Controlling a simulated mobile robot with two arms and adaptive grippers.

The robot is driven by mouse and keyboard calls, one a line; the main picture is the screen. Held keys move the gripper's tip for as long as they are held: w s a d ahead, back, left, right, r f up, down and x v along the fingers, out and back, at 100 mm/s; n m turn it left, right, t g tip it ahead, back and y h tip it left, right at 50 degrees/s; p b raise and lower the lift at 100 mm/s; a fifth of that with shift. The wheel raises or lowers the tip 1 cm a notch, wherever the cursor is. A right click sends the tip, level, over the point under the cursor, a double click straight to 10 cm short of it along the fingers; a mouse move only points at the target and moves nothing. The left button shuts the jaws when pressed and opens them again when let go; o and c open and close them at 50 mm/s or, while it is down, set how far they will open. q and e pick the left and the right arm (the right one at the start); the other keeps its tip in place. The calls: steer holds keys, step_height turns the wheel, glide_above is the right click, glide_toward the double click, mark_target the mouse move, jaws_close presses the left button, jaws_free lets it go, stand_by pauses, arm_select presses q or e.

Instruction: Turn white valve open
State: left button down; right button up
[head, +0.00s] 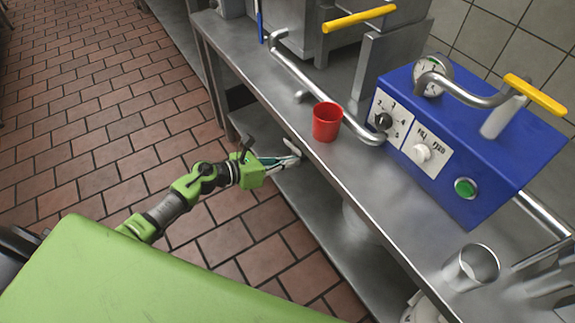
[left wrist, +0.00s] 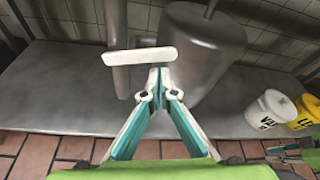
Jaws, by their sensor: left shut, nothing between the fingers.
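The white valve shows in the left wrist view as a flat white bar handle (left wrist: 140,57) on a grey vertical pipe under the counter. It lies nearly level across the pipe. In the head view a small pale part of the handle (head: 291,146) shows at the counter's front edge. My left gripper (head: 292,160) reaches under that edge. Its teal and white fingers (left wrist: 158,70) are shut and empty, with their tips at the handle's lower right side; I cannot tell whether they touch it. A small teal and green part at the wrist view's lower right looks like my right gripper (left wrist: 289,150).
A large steel cylinder (left wrist: 203,45) stands just right of the pipe above the lower shelf (left wrist: 60,85). White and yellow buckets (left wrist: 268,112) stand at the right. On the counter are a red cup (head: 327,122), a blue control box (head: 480,150) and a steel cup (head: 472,267).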

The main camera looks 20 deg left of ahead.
arm_select(q)
steer(key=shift+w+a+r, duration=0.1)
steer(key=shift+r, duration=0.35)
arm_select(e)
steer(key=shift+s+d+f, duration=0.1)
steer(key=shift+s+f, duration=0.4)
